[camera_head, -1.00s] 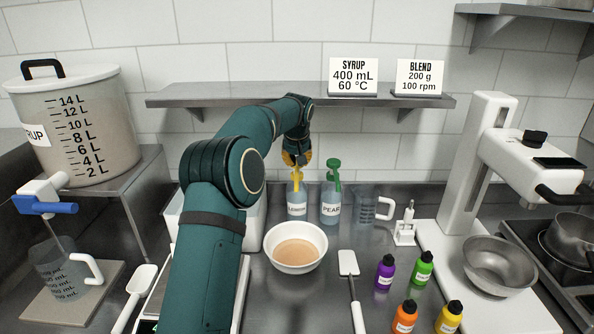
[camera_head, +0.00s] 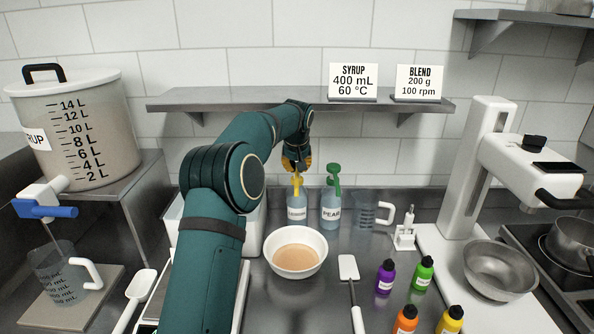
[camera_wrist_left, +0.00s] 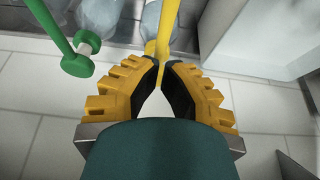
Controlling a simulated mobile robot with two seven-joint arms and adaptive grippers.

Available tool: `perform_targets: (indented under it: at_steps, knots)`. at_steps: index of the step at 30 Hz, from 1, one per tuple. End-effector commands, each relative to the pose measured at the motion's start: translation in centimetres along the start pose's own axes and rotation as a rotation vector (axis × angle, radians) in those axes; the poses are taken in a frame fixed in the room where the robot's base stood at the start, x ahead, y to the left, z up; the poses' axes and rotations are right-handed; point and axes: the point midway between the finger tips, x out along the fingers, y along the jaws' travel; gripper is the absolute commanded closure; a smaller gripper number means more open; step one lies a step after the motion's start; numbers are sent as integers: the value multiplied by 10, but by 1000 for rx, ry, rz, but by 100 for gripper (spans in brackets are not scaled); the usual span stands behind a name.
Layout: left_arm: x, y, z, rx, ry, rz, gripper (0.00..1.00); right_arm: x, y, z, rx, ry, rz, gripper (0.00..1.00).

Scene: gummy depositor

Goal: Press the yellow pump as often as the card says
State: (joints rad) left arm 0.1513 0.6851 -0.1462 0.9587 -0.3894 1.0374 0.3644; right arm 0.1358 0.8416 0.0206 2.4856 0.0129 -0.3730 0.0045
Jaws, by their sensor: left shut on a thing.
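The yellow pump (camera_head: 297,182) tops a clear bottle with a white label (camera_head: 297,214), blurred but seemingly reading lemon, at the back of the counter. My left gripper (camera_head: 297,168) reaches down from above with its yellow fingers at the pump head. In the left wrist view, its fingertips (camera_wrist_left: 162,62) meet around the yellow pump (camera_wrist_left: 167,25), shut on it. Two cards stand on the shelf: a syrup card (camera_head: 354,80) reading 400 mL, 60 °C, and a blend card (camera_head: 419,81) reading 200 g, 100 rpm. Neither shows a pump count. My right gripper is out of view.
A pear bottle with a green pump (camera_head: 334,178) stands close on the right. A bowl of light-brown mix (camera_head: 297,262) sits in front. The shelf (camera_head: 250,97) runs behind my arm. Several small colour bottles (camera_head: 386,278) and a spatula (camera_head: 349,270) lie nearer.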

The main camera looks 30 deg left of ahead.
Motion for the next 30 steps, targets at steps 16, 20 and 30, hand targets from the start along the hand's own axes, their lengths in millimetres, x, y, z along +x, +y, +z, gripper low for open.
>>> perform_targets:
  at_steps: [16, 20, 30]
  knots:
    - [2, 0, 1, 0, 0, 0, 100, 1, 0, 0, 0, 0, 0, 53]
    - [5, 0, 2, 0, -1, 0, 100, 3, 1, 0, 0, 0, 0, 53]
    - [14, 0, 6, 0, -1, 0, 100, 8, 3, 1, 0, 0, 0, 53]
